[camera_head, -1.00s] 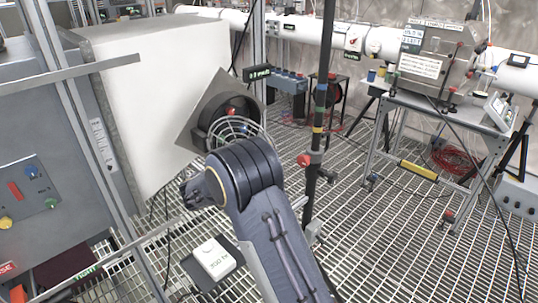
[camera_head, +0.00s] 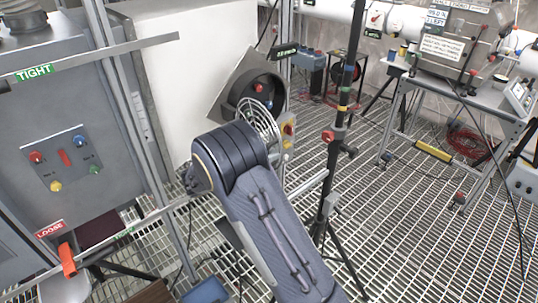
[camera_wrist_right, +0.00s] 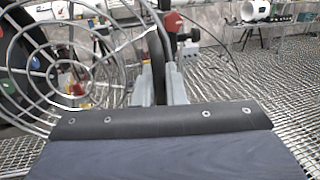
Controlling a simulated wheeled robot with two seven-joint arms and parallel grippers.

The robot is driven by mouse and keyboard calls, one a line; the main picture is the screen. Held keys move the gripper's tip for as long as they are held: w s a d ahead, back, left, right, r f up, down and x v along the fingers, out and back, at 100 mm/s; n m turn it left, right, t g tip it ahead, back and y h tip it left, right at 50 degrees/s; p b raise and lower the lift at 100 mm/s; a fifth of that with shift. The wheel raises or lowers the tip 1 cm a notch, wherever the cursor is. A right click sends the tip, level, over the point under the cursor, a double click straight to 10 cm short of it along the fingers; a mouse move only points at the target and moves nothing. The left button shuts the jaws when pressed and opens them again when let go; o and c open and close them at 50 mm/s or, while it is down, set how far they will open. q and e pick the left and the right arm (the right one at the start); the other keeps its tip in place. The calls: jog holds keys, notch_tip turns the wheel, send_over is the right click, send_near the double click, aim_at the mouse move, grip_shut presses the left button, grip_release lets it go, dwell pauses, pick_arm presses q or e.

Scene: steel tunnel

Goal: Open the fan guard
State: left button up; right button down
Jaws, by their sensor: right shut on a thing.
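The fan guard (camera_head: 264,122), a round wire grille of rings and spokes, stands out at an angle from the fan housing. The fan (camera_head: 258,88) sits in a dark round opening on a square grey plate on the white box. In the right wrist view the guard (camera_wrist_right: 66,58) fills the left side, with its rim reaching the fingers. My right gripper (camera_wrist_right: 160,82) is shut on the guard's edge. In the head view my right arm hides the fingers and the guard's lower part. My left gripper is not in view.
A dark upright pole (camera_head: 338,130) stands just right of the guard. A grey control panel (camera_head: 65,160) with coloured buttons and a metal frame are at the left. A steel bench (camera_head: 450,95) stands at the back right. Open grating floor lies between.

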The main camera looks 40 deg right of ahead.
jog(key=c, duration=1.9)
grip_release()
jog(key=shift+d, duration=0.1)
jog(key=a, duration=0.5)
jog(key=w+a+b, duration=0.1)
jog(key=a, duration=0.1)
jog(key=shift+a, duration=0.4)
